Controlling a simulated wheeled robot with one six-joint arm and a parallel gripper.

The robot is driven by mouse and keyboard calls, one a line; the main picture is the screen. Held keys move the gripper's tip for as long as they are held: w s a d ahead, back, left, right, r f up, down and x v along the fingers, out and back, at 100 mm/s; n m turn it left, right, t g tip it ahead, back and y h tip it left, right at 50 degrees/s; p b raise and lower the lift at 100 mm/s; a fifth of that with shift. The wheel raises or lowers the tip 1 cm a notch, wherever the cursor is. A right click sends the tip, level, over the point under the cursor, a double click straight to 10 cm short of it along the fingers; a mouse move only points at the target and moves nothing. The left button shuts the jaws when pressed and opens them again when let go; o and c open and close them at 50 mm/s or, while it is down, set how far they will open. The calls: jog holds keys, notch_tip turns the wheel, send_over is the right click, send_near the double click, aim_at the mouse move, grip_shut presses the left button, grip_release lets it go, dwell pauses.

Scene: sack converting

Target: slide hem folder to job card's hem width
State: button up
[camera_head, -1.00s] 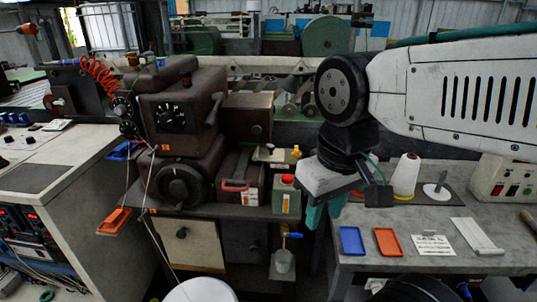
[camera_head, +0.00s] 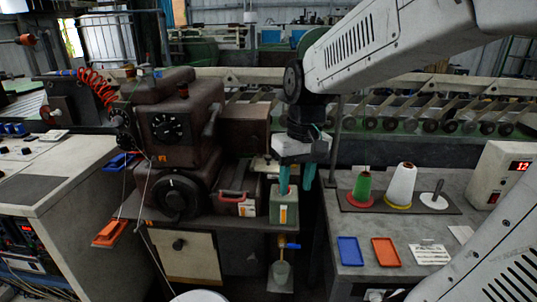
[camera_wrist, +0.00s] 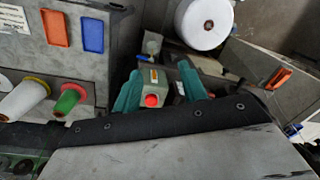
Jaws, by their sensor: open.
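The job card is a white printed card (camera_head: 430,254) flat on the grey bench; its print is too small to read. A pale plate (camera_head: 261,166) beside the brown sewing machine head (camera_head: 180,125) may belong to the hem folder, but my gripper partly hides it and I cannot tell its setting. In the wrist view, the can's red cap (camera_wrist: 151,100) shows between the fingers. Nothing is visibly held.
Blue (camera_head: 350,251) and orange (camera_head: 385,252) trays lie on the bench. Green (camera_head: 363,185) and white (camera_head: 401,185) thread cones stand behind them. A small cup (camera_head: 281,272) hangs below the machine table's right end. A gap separates table and bench.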

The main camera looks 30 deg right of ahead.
jog(key=w+d+f+t, duration=0.1)
jog(key=w+d, duration=0.1)
jog(key=w, duration=0.4)
jog(key=w+d+f+n, duration=0.1)
jog(key=w+d, duration=0.2)
jog(key=w, duration=0.2)
jog(key=w+d+f+t, duration=0.1)
jog(key=w+d, duration=0.1)
jog(key=w, duration=0.4)
jog(key=n+t, duration=0.2)
send_near(268, 156)
jog(key=x, duration=0.8)
jog(key=shift+f, duration=0.2)
jog(key=shift+s, duration=0.1)
jog(key=shift+c, duration=0.3)
